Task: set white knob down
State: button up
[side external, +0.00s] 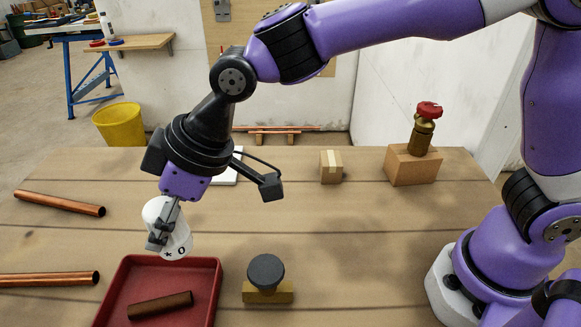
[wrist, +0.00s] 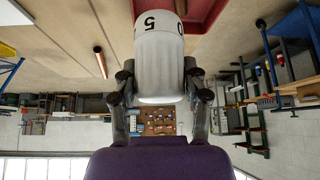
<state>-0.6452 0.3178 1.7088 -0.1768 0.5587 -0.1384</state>
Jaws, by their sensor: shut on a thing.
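The white knob (side external: 165,226) is a white cylinder with a dark-marked band at its lower end. My gripper (side external: 160,238) is shut on it, with fingers on its sides. In the side external view the knob is tilted and appears above the back left part of the red tray; its exact height is hard to tell. In the wrist view the knob (wrist: 160,60) sits between both fingers (wrist: 158,80), with the figures 5 and 0 on its band.
The red tray (side external: 210,285) holds a dark brown tube (side external: 160,305). A black knob on a brass-coloured block (side external: 267,290) stands right of it. Copper pipes (side external: 60,203) lie left. A small box (side external: 331,167) and a red-handled valve on a block (side external: 412,165) stand behind. The middle is clear.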

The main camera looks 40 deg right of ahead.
jog(key=s+d+m+t+h, duration=0.2)
jog(key=s+d+m, duration=0.25)
jog(key=d, duration=0.45)
jog(key=w+d+f, duration=0.4)
jog(key=w+d, duration=0.1)
jog(key=w+d+f, duration=0.3)
jog(key=shift+d, duration=0.15)
jog(key=shift+f, duration=1.9)
jog(key=shift+f, duration=0.15)
jog(key=o, duration=1.2)
